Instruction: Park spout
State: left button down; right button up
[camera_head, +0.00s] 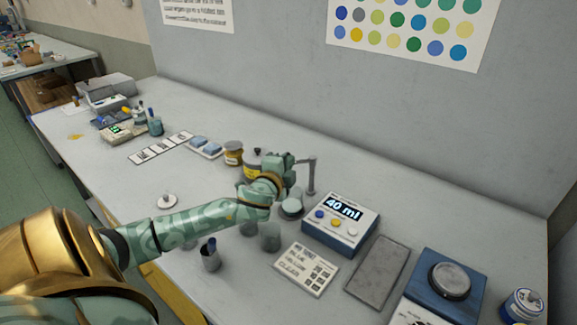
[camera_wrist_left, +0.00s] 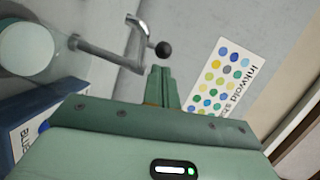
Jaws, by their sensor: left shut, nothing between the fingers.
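The spout (camera_head: 311,176) is a grey post with a short arm at its top, behind the dispenser (camera_head: 341,224), a blue and white box whose display reads "40 ml". In the left wrist view, the spout's grey arm (camera_wrist_left: 106,56) runs to a bent end with a black ball knob (camera_wrist_left: 163,48). My left gripper (camera_head: 284,162) is just left of the spout's top in the head view. Its fingers (camera_wrist_left: 162,84) are shut and empty, close to the knob in the picture; I cannot tell whether they touch it. My right gripper is not in view.
A pale round-topped vessel (camera_head: 291,208) stands below my left gripper. Jars (camera_head: 233,153) stand behind my arm, beakers (camera_head: 269,237) and a pen cup (camera_head: 210,257) in front. A printed card (camera_head: 305,269), grey tray (camera_head: 378,271) and blue scale (camera_head: 449,281) lie to the right.

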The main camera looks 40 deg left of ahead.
pick_arm(q)
jog(key=shift+w+a, duration=0.15)
jog(key=shift+a, duration=0.15)
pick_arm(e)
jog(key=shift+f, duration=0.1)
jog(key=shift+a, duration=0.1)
